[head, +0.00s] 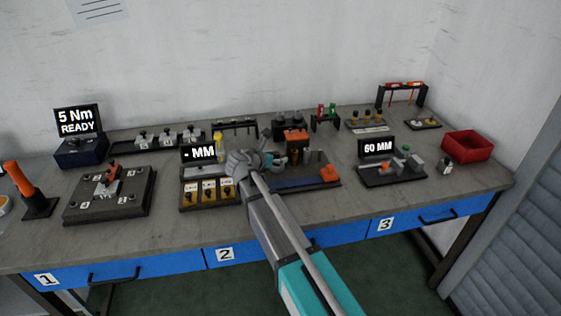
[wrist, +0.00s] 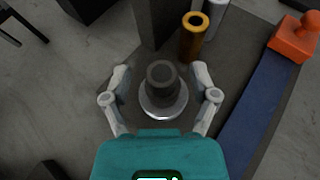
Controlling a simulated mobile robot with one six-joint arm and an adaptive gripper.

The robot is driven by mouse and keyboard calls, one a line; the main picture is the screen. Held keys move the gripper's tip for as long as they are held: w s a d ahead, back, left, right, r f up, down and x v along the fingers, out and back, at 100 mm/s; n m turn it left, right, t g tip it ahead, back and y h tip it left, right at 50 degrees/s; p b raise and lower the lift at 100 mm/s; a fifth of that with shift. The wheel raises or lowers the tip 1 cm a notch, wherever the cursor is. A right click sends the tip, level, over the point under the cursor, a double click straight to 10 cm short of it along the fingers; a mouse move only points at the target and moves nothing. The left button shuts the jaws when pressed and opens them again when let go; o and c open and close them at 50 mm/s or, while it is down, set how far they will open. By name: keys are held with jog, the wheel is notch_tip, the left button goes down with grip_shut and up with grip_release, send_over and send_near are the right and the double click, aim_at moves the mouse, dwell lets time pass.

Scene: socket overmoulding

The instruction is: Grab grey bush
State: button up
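In the wrist view a dark grey hollow cylinder (wrist: 161,72), which looks like the grey bush, stands on a round silver flange (wrist: 163,103). My gripper (wrist: 160,80) is open, with one finger on each side of it and a visible gap on both sides. The fingers do not appear to touch it. A brass-coloured tube (wrist: 193,38) stands just beyond, with a light grey cylinder (wrist: 216,4) cut by the top edge. In the head view my gripper (head: 268,160) is over the middle of the bench, and my arm hides what is beneath it.
A dark post (wrist: 153,22) stands close beyond the cylinder. A blue strip (wrist: 254,100) and an orange block (wrist: 294,38) lie to the right. In the head view, a "60 MM" display (head: 377,148) and a red bin (head: 468,146) stand farther right.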

aim_at(276, 152)
grip_shut()
jog(key=shift+r, duration=0.25)
notch_tip(276, 152, up, 3)
jog(key=p, duration=0.3)
jog(key=shift+w+r+p, duration=0.1)
jog(key=shift+p, duration=0.2)
jog(key=s+r+p, duration=0.9)
jog(key=s, duration=0.5)
jog(key=shift+d+r, duration=0.15)
jog(key=shift+d, duration=0.3)
jog(key=shift+s, duration=0.1)
